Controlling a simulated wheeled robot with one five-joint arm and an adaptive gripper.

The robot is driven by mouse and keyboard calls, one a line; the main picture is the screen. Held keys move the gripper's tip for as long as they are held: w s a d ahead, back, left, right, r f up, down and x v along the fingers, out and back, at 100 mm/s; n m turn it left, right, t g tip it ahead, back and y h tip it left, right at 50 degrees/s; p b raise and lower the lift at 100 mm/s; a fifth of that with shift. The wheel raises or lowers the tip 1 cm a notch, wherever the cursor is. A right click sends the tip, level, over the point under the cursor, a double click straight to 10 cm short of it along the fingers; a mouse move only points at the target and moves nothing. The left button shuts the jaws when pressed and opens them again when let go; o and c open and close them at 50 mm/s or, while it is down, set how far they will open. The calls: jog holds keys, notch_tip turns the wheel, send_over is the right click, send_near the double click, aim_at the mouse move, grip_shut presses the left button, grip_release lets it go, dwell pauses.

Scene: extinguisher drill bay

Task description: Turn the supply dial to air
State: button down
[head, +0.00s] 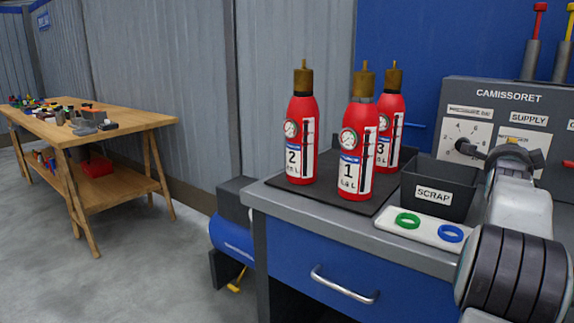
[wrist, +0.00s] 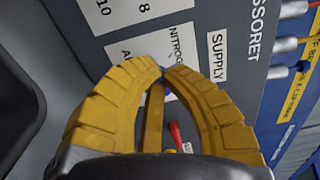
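The supply panel (head: 538,120) is a grey upright board with a SUPPLY label, at the right in the head view. In the wrist view the SUPPLY label (wrist: 217,57) stands beside a white plate reading NITROGEN, and a second, partly covered word starts with A. My gripper (wrist: 166,70) has yellow fingers in front of this plate, their tips close together. A narrow yellow bar (wrist: 154,115) shows between the fingers; I cannot tell whether it is the dial's handle or whether they touch it. The dial's body and setting are hidden by my gripper.
Left of the supply plate is a numbered dial (head: 466,147) with a black knob. A SCRAP bin (head: 433,205), a white tray with green and blue rings, and three red cylinders stand on the bench (head: 300,208). A wooden table (head: 130,127) stands far left.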

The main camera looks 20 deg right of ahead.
jog(key=shift+p+x, duration=0.55)
jog(key=shift+x, duration=0.8)
jog(key=shift+r, duration=0.1)
jog(key=shift+w+f+b, duration=0.1)
jog(key=shift+f+b, duration=0.25)
jog(key=shift+b, duration=0.25)
